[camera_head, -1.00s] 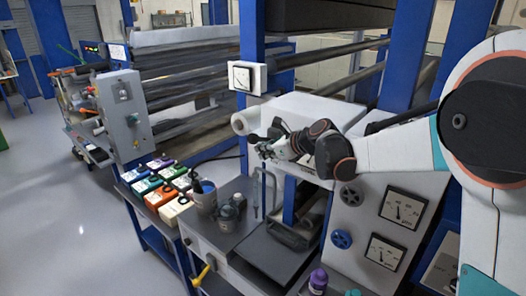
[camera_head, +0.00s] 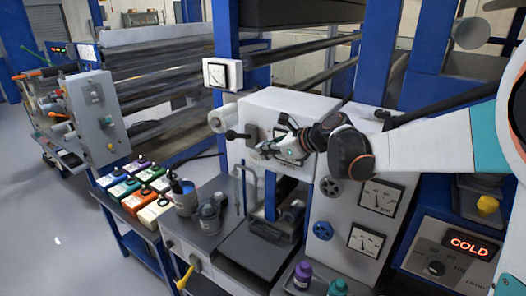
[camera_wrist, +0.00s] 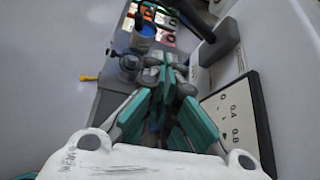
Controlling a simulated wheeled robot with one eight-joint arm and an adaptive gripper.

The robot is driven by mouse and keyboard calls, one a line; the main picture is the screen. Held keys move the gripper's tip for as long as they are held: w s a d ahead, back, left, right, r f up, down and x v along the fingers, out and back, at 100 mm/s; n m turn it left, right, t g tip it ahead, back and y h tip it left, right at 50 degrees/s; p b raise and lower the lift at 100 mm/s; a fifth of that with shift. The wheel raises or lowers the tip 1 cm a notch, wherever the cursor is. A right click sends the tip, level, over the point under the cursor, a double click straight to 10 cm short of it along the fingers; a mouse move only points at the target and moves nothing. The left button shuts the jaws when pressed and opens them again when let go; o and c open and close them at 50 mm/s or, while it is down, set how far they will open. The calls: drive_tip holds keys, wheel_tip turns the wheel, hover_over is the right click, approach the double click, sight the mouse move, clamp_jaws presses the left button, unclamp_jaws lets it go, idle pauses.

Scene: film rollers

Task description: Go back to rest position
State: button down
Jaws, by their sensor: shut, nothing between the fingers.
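My gripper (camera_head: 268,149) is at the end of my white and teal arm, in front of the white machine housing (camera_head: 262,108) in the head view. In the wrist view my gripper (camera_wrist: 164,66) has its fingers together, with nothing seen between them. A dial gauge (camera_wrist: 232,117) on the housing lies close beside it on the right. A dark lever (camera_wrist: 215,43) sticks out just beyond the fingers; it also shows left of my gripper in the head view (camera_head: 236,135).
Several coloured boxes (camera_head: 143,189), a blue-topped can (camera_head: 186,197) and a grey pump (camera_head: 210,215) stand on the bench at left. Purple (camera_head: 302,273) and green (camera_head: 337,288) bottles stand in front. A panel reading COLD (camera_head: 470,245) is at right. Open floor lies at far left.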

drive_tip(key=s+d+f+n+h+b, duration=0.3)
drive_tip(key=s+n, duration=0.5)
drive_tip(key=s, duration=0.3)
drive_tip(key=s+d+f+n+h+b, duration=0.3)
drive_tip(key=s+d+f+n, duration=0.3)
drive_tip(key=s, duration=0.5)
drive_tip(key=s+d+f+n+g+h+b, duration=0.1)
drive_tip(key=s+d+f+n, duration=0.4)
drive_tip(key=s+n, duration=0.5)
drive_tip(key=shift+s+f+n+h+b, duration=0.3)
drive_tip(key=shift+s+h+b, duration=0.65)
drive_tip(key=shift+b, duration=0.3)
